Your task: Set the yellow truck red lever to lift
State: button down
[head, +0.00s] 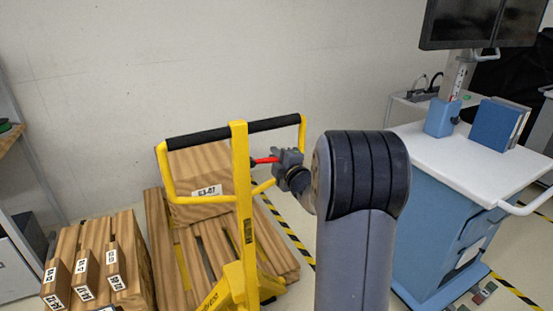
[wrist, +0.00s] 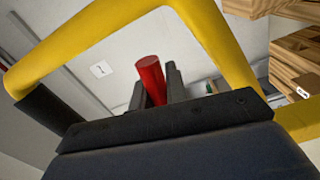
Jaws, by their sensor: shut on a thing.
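The yellow truck (head: 243,190) stands in the middle of the head view, with an upright yellow post and a looped handle with a black grip bar. Its red lever (head: 266,160) sticks out to the right of the post, below the grip bar. My gripper (head: 279,160) is at the lever's right end and shut on it. In the wrist view the red lever (wrist: 150,78) stands between my two dark fingers (wrist: 153,92). The yellow handle frame (wrist: 205,35) arches around them. The lever's inner end and pivot are hidden.
A wooden pallet (head: 165,235) with a labelled wooden box (head: 203,170) lies behind the truck. Smaller labelled blocks (head: 85,272) sit on a wooden stack at left. A blue cart (head: 440,215) with a white top stands at right.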

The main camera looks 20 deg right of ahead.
jog(key=shift+a+f+m+b, duration=0.15)
jog(key=shift+f+m+b, duration=0.4)
jog(key=shift+m, duration=0.15)
jog(key=shift+a+f+m+b, duration=0.15)
jog(key=shift+f+m+b, duration=0.3)
jog(key=shift+m, duration=0.25)
jog(key=c, duration=1.4)
grip_release()
jog(key=s+b, duration=0.1)
jog(key=s, duration=1)
jog(key=shift+d+b, duration=0.2)
jog(key=shift+b, duration=0.15)
jog(key=shift+w, duration=0.15)
